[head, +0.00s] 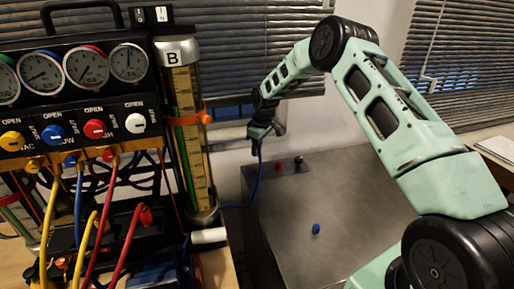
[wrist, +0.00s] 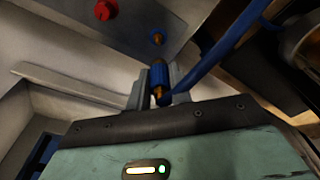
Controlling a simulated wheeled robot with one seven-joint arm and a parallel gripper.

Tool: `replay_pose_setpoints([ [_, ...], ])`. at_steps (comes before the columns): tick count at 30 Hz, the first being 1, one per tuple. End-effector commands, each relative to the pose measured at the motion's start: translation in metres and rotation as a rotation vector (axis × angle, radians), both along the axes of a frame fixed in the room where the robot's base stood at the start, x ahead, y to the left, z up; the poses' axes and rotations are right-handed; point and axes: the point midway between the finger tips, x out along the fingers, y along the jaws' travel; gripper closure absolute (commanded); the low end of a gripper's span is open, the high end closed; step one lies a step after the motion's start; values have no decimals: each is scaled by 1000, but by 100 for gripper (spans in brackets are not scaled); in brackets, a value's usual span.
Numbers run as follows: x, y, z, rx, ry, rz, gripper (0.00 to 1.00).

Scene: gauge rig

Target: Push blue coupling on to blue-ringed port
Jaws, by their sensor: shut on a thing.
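My gripper (wrist: 160,88) is shut on the blue coupling (wrist: 158,73), with a finger on either side of it in the wrist view. A brass tip shows at the coupling's near end. A blue hose (wrist: 215,55) runs up and right beside it. A small brass port (wrist: 157,38) stands on the grey panel just above the coupling in the picture, with a visible gap between them. In the head view my gripper (head: 262,133) is above the far left of the grey box (head: 345,200); the coupling is too small to tell there.
A red cap (wrist: 104,9) sits beside the port; it also shows in the head view (head: 278,167), near a black one (head: 299,162). A loose blue cap (head: 316,229) lies on the box. The gauge rig (head: 85,95) and column B (head: 185,130) stand left.

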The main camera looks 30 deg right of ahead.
Motion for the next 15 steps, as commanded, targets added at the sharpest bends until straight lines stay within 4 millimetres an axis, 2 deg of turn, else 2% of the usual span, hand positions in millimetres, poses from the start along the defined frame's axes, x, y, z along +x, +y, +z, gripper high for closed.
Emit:
replay_pose_setpoints([
  [11,-1,0,0,0,-1,-2,100],
  [15,-1,0,-6,0,0,-2,100],
])
